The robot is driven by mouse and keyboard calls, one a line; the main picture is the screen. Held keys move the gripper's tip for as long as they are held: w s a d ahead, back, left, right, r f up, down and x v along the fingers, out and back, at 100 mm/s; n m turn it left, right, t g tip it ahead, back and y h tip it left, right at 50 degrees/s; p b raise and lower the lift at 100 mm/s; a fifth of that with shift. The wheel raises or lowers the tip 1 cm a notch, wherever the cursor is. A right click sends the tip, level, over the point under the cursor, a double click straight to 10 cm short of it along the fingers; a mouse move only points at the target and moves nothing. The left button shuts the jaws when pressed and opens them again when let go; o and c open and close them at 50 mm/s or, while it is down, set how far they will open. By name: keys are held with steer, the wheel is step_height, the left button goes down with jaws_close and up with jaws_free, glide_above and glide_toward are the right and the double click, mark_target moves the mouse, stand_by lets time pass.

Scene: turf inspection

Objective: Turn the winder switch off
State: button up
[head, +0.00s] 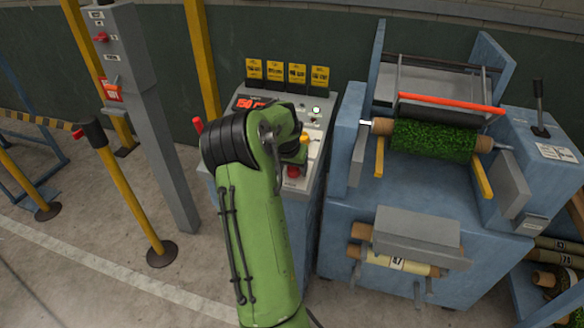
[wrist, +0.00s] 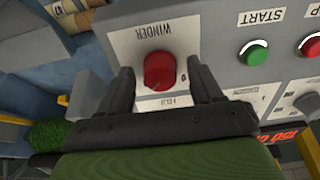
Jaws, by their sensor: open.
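The winder switch (wrist: 159,71) is a round red knob on a pale plate marked WINDER, which reads upside down in the wrist view. A small label at the plate's other edge is too small to read, and I cannot tell which setting the knob points to. My gripper (wrist: 158,76) is open, with one dark finger on each side of the knob. Gaps show between the fingers and the knob.
A green START button (wrist: 254,52) and a red button (wrist: 312,44) sit right of the switch in the wrist view. The blue turf-winding machine (head: 375,205) stands right of the console. A grey post (head: 150,110) and yellow barrier post (head: 130,200) stand left.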

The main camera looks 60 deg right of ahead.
steer(key=shift+c, duration=0.3)
steer(key=shift+r, duration=0.1)
steer(key=c, duration=1)
steer(key=shift+n, duration=0.3)
steer(key=n, duration=0.4)
steer(key=shift+s, duration=0.1)
steer(key=n, duration=0.5)
steer(key=shift+d, duration=0.1)
steer(key=n, duration=0.4)
steer(key=shift+d+t+b, duration=0.1)
steer(key=shift+t+b, duration=0.2)
steer(key=shift+r+n+y, duration=0.1)
steer(key=shift+n+y, duration=0.2)
steer(key=shift+n, duration=1.9)
